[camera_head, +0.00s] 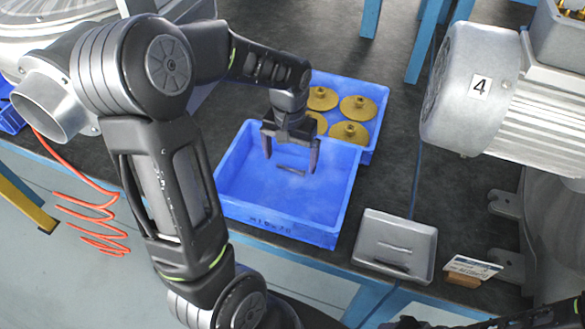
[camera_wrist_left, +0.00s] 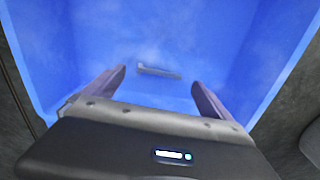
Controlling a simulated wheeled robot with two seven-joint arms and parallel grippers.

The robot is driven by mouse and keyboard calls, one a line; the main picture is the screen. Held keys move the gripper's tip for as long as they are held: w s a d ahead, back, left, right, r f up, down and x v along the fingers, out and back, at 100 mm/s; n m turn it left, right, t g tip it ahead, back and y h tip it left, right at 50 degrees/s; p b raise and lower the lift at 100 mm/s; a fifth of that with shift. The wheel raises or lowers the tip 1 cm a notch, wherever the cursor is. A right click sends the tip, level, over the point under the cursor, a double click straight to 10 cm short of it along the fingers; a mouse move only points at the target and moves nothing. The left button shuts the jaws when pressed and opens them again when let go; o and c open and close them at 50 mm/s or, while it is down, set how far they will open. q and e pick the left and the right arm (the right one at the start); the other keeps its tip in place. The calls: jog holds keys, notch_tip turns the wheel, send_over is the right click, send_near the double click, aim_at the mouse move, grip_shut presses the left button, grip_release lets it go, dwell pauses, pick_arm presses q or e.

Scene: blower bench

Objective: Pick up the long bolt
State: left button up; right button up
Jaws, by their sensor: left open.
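The long bolt (camera_head: 291,171) is a thin grey bolt lying on the floor of the blue tray (camera_head: 232,205). It also shows in the left wrist view (camera_wrist_left: 158,72), lying nearly crosswise, its head toward the left. My left gripper (camera_head: 291,160) is open and empty, pointing down above the tray. In the left wrist view its two fingers stand on either side of the bolt, which lies a little beyond the fingertips. They do not appear to touch it. My right gripper cannot be made out in these frames.
A second blue tray (camera_head: 377,90) with several brass-coloured flanged parts (camera_head: 358,108) adjoins behind. A grey metal box (camera_head: 395,246) and a small card (camera_head: 471,267) sit to the right. A grey motor marked 4 (camera_head: 470,88) stands farther right. The blue tray's walls surround the bolt.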

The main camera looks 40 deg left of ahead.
aim_at(290, 168)
pick_arm(q)
notch_tip(290, 168, down, 3)
jog(key=shift+r, duration=0.15)
jog(key=shift+c, duration=0.3)
jog(key=c, duration=1.4)
notch_tip(290, 168, up, 10)
jog(key=shift+r, duration=0.1)
dwell(0.9)
